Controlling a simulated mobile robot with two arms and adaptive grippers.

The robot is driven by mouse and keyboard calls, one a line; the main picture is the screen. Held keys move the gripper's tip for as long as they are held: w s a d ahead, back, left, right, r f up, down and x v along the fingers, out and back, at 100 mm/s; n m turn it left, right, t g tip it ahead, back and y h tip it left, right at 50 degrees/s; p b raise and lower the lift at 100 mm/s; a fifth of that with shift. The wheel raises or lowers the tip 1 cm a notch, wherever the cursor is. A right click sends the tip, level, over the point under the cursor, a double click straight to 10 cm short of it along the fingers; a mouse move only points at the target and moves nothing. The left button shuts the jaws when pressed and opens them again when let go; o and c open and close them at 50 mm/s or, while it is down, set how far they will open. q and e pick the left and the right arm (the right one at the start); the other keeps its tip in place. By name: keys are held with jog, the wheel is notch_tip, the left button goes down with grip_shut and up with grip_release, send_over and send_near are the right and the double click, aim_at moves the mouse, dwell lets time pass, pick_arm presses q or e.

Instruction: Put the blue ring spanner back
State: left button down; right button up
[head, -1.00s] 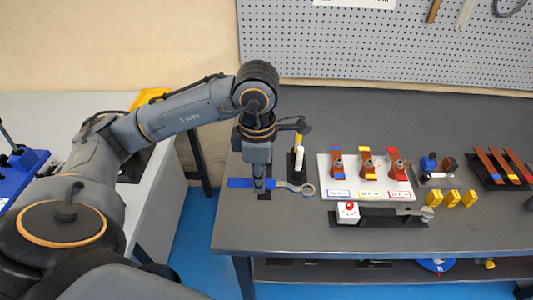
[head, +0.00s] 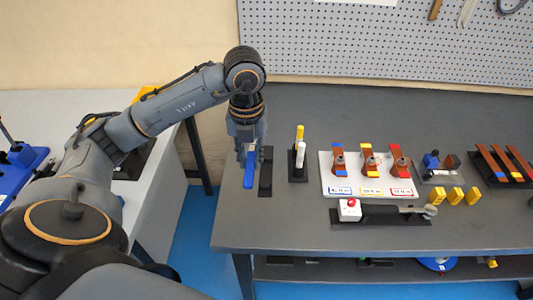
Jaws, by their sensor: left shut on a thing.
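The blue ring spanner (head: 249,172) shows as a blue handle pointing toward the front of the bench. Its ring end is hidden by my gripper. My left gripper (head: 247,150) is shut on the spanner, at the left end of the grey workbench. A narrow black holder (head: 265,184) lies just right of the handle and looks empty in the part that shows. I cannot tell how high the spanner is above the bench. My right gripper is not in view.
Right of the holder, a black stand (head: 299,173) bears white and yellow markers. The bench front (head: 290,225) is clear.

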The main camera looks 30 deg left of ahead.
pick_arm(q)
jog(key=w+f+p, duration=0.1)
jog(key=w+f, duration=0.1)
jog(key=w, duration=0.1)
jog(key=w+a+f, duration=0.1)
jog(key=w+f, duration=0.2)
jog(key=w+a+f+p, duration=0.1)
jog(key=w+f, duration=0.2)
jog(key=w, duration=0.1)
jog(key=shift+a+p, duration=0.2)
jog(key=shift+p, duration=0.15)
notch_tip(320, 180, down, 3)
jog(key=shift+w+r+p, duration=0.1)
jog(key=shift+w+p, duration=0.05)
jog(key=shift+p, duration=0.7)
jog(key=shift+f, duration=0.3)
jog(key=shift+f, duration=0.1)
